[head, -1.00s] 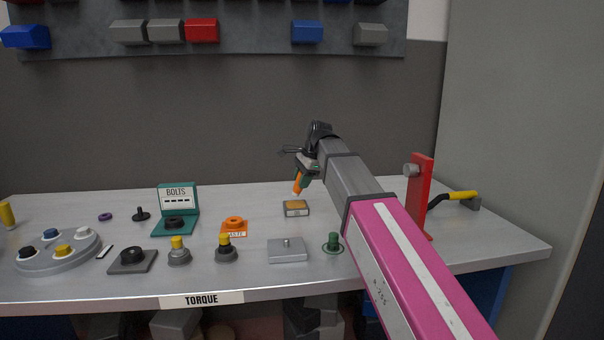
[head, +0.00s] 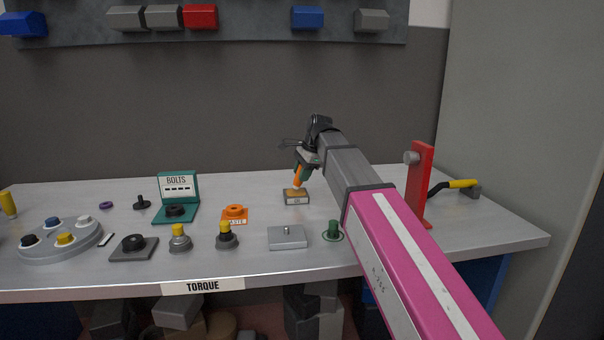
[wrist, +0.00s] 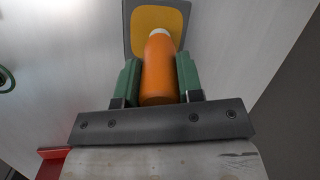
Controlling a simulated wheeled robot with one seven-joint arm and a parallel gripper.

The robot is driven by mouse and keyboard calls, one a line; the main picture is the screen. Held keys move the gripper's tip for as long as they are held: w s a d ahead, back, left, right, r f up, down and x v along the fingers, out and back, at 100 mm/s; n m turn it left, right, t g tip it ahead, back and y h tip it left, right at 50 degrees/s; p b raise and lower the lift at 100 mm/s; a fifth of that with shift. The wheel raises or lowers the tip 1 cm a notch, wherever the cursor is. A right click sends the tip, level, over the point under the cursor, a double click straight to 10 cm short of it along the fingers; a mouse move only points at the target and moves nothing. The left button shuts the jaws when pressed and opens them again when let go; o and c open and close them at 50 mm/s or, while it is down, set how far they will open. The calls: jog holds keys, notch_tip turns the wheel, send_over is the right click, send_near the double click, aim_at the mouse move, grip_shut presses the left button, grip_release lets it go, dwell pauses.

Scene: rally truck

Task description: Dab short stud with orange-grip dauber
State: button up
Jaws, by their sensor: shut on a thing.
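My gripper (head: 303,170) is shut on the orange-grip dauber (head: 298,179). In the wrist view the dauber (wrist: 160,70) lies between the green fingers of my gripper (wrist: 160,80), its pale tip pointing at a shallow box with a yellow pad (wrist: 160,18). In the head view the dauber's tip is at the top of this pad box (head: 296,198); I cannot tell for sure whether it touches. A grey block with a short stud (head: 287,238) sits on the bench in front of the pad box, apart from the dauber.
A green flanged post (head: 332,231) stands right of the stud block. A red upright bracket (head: 420,185) stands to the right of my arm. An orange paste tray (head: 234,214), yellow-topped posts (head: 226,238) and a round grey carousel (head: 60,242) are to the left.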

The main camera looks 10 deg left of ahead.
jog(key=shift+f, duration=0.65)
dwell(1.4)
jog(key=shift+r, duration=3.55)
jog(key=shift+s, duration=0.15)
